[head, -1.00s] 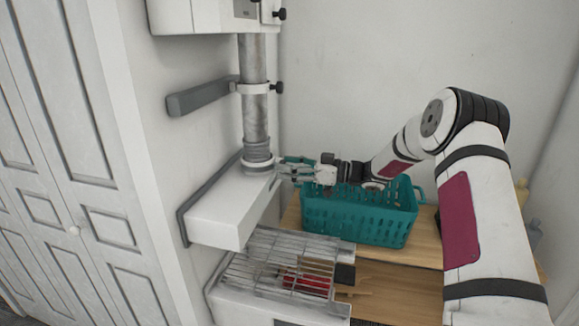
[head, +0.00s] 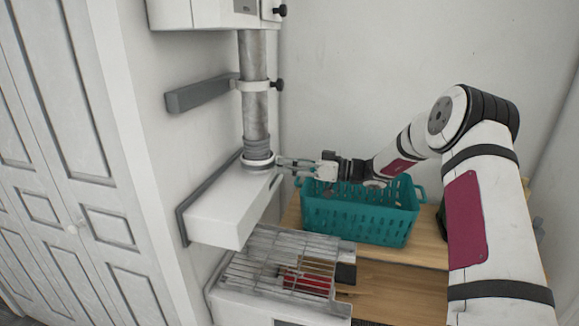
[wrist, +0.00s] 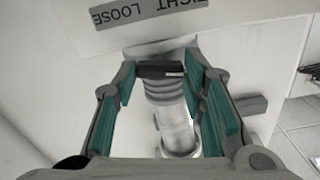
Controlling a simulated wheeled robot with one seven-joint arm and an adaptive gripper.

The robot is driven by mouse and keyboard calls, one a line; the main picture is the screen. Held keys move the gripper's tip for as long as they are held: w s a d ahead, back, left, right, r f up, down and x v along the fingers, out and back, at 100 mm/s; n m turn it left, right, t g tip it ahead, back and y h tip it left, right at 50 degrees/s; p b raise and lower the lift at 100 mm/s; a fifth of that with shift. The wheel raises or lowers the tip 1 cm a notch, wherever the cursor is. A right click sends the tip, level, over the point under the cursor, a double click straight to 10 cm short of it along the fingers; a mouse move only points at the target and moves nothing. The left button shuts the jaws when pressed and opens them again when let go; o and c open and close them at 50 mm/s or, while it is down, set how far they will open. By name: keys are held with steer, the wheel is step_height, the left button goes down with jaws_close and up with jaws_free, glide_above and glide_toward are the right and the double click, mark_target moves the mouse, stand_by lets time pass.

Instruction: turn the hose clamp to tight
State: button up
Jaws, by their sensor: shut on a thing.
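The hose clamp shows in the head view as a pale ring (head: 258,160) around the foot of the grey ribbed hose (head: 257,145), above a white box. In the wrist view its black knob (wrist: 160,70), with a white mark right of its middle, lies crosswise between my fingertips. My gripper (head: 280,161) reaches it from the right, its jaws shut on the knob; the teal-padded fingers also show in the wrist view (wrist: 160,76). A grey label (wrist: 150,10) with LOOSE and a cut-off TIGHT is at the top of that view.
A teal basket (head: 360,218) stands on the wooden surface (head: 428,246), under my wrist. A wire rack (head: 270,255) lies below the white box (head: 228,212). A grey bar (head: 202,95) sticks out beside the pipe (head: 253,75). White panelled doors (head: 95,190) are at left.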

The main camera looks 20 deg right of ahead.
steer(key=shift+f+m+p, duration=0.2)
steer(key=shift+m+p, duration=1.55)
steer(key=shift+m, duration=15.05)
steer(key=o, duration=1.2)
steer(key=shift+c, duration=0.2)
steer(key=shift+d, duration=0.15)
